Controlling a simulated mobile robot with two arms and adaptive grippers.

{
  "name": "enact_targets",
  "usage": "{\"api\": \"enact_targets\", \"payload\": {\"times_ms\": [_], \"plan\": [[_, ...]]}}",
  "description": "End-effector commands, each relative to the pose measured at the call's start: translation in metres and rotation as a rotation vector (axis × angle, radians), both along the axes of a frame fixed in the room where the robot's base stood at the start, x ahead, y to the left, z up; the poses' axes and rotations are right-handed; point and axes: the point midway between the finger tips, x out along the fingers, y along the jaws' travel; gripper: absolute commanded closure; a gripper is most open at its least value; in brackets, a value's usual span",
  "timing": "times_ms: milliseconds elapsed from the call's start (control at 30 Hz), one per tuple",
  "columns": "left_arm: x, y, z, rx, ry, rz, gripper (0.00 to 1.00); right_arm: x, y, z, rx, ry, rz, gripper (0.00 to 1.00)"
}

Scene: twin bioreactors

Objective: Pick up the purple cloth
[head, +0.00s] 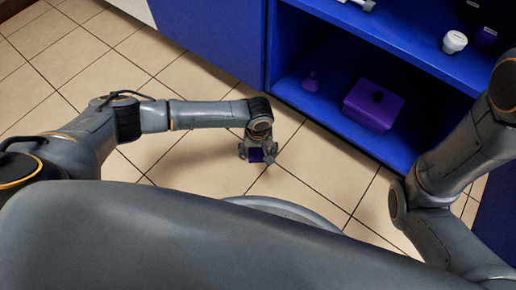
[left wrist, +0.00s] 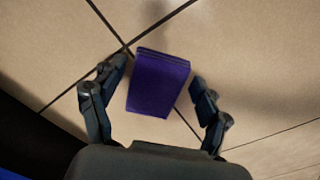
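The purple cloth (left wrist: 158,84) is a folded, flat-looking rectangle in the middle of the left wrist view, over beige floor tiles. In the head view a small dark purple patch of it (head: 256,156) shows at my left gripper (head: 258,154). My left gripper (left wrist: 158,72) is open, with one finger on each side of the cloth. A narrow gap shows between each finger and the cloth. I cannot tell how high the fingers are above the floor. My right arm shows at the right of the head view, but its gripper is out of view.
A blue shelf unit (head: 268,50) stands at the back right. A white-capped container (head: 454,42) stands on the upper shelf. The tiled floor (head: 75,60) at the left is clear.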

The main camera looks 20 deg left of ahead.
Motion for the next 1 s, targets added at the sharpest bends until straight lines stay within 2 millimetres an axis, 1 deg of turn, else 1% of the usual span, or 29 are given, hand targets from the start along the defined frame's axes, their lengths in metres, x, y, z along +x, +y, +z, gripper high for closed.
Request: {"api": "enact_targets", "payload": {"times_ms": [33,67,100,133,433,567,733,833,867,1000], "plan": [[0.000,0.000,0.000,0.000,0.000,0.000,0.43,0.000,0.000,0.000,0.000,0.000,0.000,1.00],[0.000,0.000,0.000,0.000,0.000,0.000,0.49,0.000,0.000,0.000,0.000,0.000,0.000,1.00],[0.000,0.000,0.000,0.000,0.000,0.000,0.57,0.000,0.000,0.000,0.000,0.000,0.000,1.00],[0.000,0.000,0.000,0.000,0.000,0.000,0.61,0.000,0.000,0.000,0.000,0.000,0.000,1.00],[0.000,0.000,0.000,0.000,0.001,0.000,0.61,0.000,0.000,0.000,0.000,0.000,0.000,1.00],[0.000,0.000,0.004,0.000,0.001,0.000,0.61,0.000,0.000,0.004,0.000,0.000,0.000,1.00],[-0.001,0.000,0.019,-0.001,0.001,0.000,0.61,0.000,0.000,0.016,0.000,0.000,0.000,1.00],[-0.001,0.000,0.035,-0.001,0.002,0.001,0.61,0.000,0.000,0.028,0.000,0.001,0.000,1.00],[-0.002,0.000,0.039,-0.001,0.003,0.000,0.61,0.000,0.000,0.032,0.000,0.001,0.000,1.00],[-0.018,0.002,0.058,-0.001,0.004,0.000,0.61,0.000,0.000,0.054,0.000,0.001,0.000,1.00]]}}
